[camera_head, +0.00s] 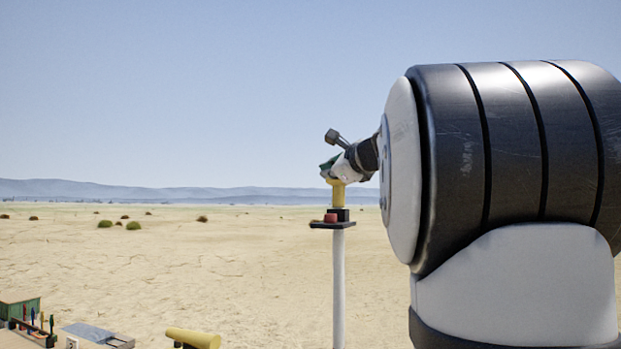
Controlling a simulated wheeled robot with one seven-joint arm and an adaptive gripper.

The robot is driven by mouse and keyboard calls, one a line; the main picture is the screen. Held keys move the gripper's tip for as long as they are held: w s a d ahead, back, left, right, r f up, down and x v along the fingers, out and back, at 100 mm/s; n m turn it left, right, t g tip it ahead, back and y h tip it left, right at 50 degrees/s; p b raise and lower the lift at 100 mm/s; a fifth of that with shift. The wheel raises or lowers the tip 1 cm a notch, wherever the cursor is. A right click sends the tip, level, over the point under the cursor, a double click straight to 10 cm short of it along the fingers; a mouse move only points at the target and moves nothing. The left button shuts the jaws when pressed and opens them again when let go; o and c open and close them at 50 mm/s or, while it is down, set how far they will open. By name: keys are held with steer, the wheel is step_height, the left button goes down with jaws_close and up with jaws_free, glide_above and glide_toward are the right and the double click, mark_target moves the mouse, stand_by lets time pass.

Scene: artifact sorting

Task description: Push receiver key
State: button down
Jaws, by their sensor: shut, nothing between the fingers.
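A white pole (339,285) stands right of the middle and bears a small dark platform (317,225). A small red block (331,217), which looks like the receiver key, sits on the platform beside a black base (342,214). A yellow upright piece (339,195) rises above the black base. My gripper (328,167) is small and far off, at the end of my arm, by the top of the yellow piece and above the red block. It is shut with nothing between its fingers. Whether it touches the yellow piece, I cannot tell.
My large arm link fills the right side and hides what lies behind it. At the lower left are a green box (22,308), a rack of small coloured tools (37,328), a grey flat case (90,332) and a yellow cylinder (193,338). Open desert lies beyond.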

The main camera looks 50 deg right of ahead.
steer(key=a, duration=0.1)
steer(key=s+a, duration=0.1)
steer(key=a, duration=0.1)
steer(key=s+a, duration=0.1)
steer(key=a, duration=0.1)
steer(key=shift+s+a, duration=0.15)
steer(key=shift+a, duration=0.05)
stand_by(1.6)
steer(key=a+r+p, duration=0.1)
steer(key=p, duration=0.1)
steer(key=shift+s+a+r+m+g+y+p, duration=0.3)
steer(key=shift+s+a+r+m+p, duration=0.05)
steer(key=shift+s+r+m, duration=0.05)
steer(key=shift+w, duration=0.1)
